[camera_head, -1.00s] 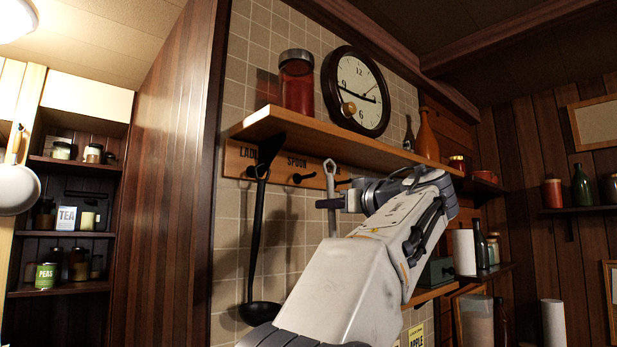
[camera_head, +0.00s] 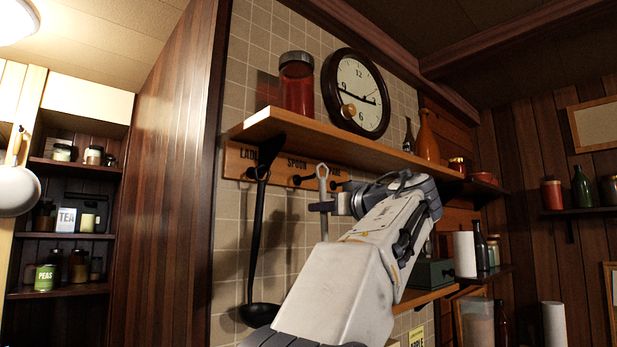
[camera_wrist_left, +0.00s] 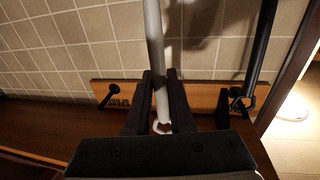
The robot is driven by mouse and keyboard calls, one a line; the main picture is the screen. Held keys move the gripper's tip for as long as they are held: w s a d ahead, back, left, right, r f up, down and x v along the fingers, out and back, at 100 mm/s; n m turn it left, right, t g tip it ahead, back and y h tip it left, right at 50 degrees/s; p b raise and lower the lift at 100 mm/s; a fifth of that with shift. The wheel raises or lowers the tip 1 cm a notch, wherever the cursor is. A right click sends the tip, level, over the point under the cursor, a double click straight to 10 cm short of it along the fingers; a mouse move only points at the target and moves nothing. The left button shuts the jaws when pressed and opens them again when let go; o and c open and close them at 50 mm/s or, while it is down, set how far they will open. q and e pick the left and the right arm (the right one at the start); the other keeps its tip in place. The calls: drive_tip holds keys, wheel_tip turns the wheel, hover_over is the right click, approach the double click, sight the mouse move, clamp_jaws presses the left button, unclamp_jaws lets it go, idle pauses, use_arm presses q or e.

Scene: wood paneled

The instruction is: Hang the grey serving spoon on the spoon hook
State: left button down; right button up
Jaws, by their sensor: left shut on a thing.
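My left gripper (camera_head: 321,206) is shut on the grey serving spoon (camera_head: 323,183), which hangs upright with its loop end up. The spoon hook (camera_head: 302,180), under the SPOON label, shows just left of the loop; the loop looks apart from it. In the left wrist view the handle (camera_wrist_left: 154,40) runs between the fingers (camera_wrist_left: 160,105), with the pale loop (camera_wrist_left: 162,127) beyond them. The spoon hook is hidden there. The spoon's bowl is not visible. My right gripper is out of view.
A black ladle (camera_head: 257,235) hangs on the left hook of the wooden board (camera_head: 235,160). Another hook (camera_head: 336,185) is just right of the spoon. A shelf (camera_head: 340,145) with a red jar (camera_head: 297,88) and a clock (camera_head: 357,95) overhangs the board.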

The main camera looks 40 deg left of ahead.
use_arm(q)
drive_tip(key=shift+b, duration=0.3)
idle(0.5)
drive_tip(key=shift+s+x, duration=0.2)
drive_tip(key=shift+x, duration=1.3)
idle(1.0)
drive_tip(key=shift+a+f, duration=0.2)
drive_tip(key=shift+a, duration=0.05)
drive_tip(key=shift+a+f+b, duration=0.2)
drive_tip(key=shift+a+b, duration=0.05)
drive_tip(key=shift+b, duration=0.15)
drive_tip(key=shift+a+f+b, duration=0.2)
drive_tip(key=shift+f+b, duration=0.2)
drive_tip(key=shift+b, duration=0.15)
idle(1.1)
drive_tip(key=c, duration=0.7)
unclamp_jaws()
